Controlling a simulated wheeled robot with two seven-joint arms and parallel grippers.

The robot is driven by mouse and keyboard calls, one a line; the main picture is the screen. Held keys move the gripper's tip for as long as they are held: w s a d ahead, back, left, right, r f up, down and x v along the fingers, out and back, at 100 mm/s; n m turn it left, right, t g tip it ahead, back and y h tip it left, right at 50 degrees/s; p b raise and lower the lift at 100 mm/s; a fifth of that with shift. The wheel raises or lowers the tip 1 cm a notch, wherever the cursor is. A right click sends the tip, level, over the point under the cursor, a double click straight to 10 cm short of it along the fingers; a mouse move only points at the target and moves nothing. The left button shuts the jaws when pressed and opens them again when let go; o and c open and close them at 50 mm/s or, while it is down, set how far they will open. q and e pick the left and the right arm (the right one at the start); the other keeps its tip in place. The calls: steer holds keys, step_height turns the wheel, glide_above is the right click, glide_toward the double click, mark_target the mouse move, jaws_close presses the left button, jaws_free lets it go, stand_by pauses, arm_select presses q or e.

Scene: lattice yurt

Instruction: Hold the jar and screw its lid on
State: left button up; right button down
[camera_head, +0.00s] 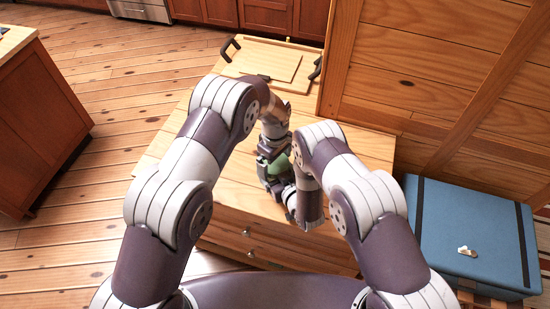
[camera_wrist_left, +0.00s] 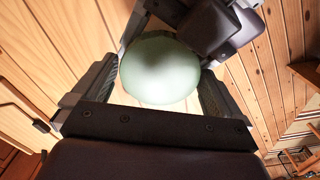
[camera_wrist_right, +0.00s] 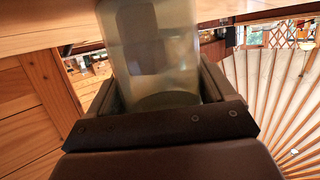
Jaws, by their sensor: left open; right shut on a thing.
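The jar (camera_wrist_right: 150,45) is translucent and greenish, and stands between the fingers of my right gripper (camera_wrist_right: 158,85), which is shut on it. The round pale green lid (camera_wrist_left: 160,70) faces the left wrist camera. My left gripper (camera_wrist_left: 155,92) is open, with one finger on each side of the lid; I cannot tell whether they touch it. In the head view a bit of green (camera_head: 279,165) shows between my left gripper (camera_head: 268,150) and right gripper (camera_head: 285,185). The jar's rim is hidden under the lid, so I cannot tell how the lid sits.
Both grippers are over a wooden chest of drawers (camera_head: 225,205). A wooden tray (camera_head: 265,60) with dark handles lies at its far end. A wooden wall (camera_head: 425,80) rises at the right. A blue box (camera_head: 465,235) stands at the lower right. Open floor lies left.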

arm_select(q)
steer(key=c, duration=0.9)
steer(key=m, duration=1)
steer(key=o, duration=0.9)
steer(key=shift+r, duration=0.1)
steer(key=shift+r, duration=2.15)
